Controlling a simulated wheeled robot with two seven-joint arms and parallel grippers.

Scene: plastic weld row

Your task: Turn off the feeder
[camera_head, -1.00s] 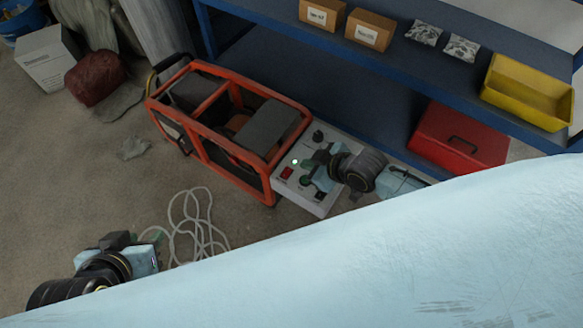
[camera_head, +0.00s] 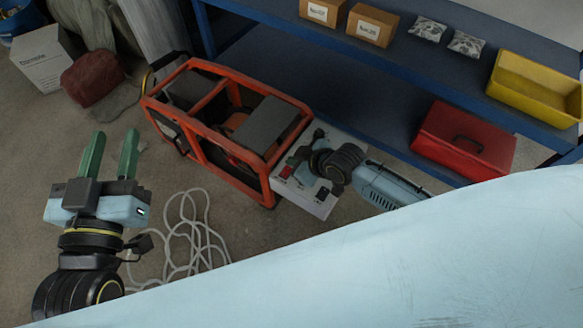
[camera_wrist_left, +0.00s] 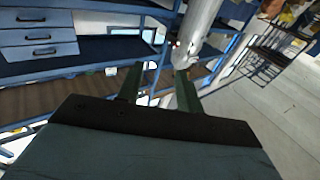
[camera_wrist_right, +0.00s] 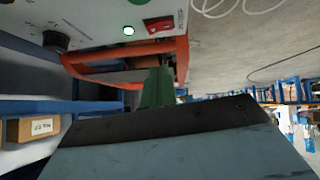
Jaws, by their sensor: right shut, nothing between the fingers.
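The feeder (camera_head: 222,128) is an orange-framed machine on the floor with a pale control panel (camera_head: 318,207) at its right end. In the right wrist view the panel carries a lit green-white lamp (camera_wrist_right: 128,30), a red switch (camera_wrist_right: 158,24) and a black knob (camera_wrist_right: 55,41). The red switch also shows in the head view (camera_head: 286,171). My right gripper (camera_wrist_right: 158,72) is shut and empty, close in front of the panel; contact cannot be told. In the head view it hides the lamp. My left gripper (camera_head: 113,138) is open and empty, left of the feeder.
A white cable (camera_head: 185,235) lies coiled on the floor between my left gripper and the feeder. A blue shelf (camera_head: 290,65) stands behind, with a red toolbox (camera_head: 465,140), a yellow bin (camera_head: 535,90) and small boxes. A pale blue surface fills the lower right.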

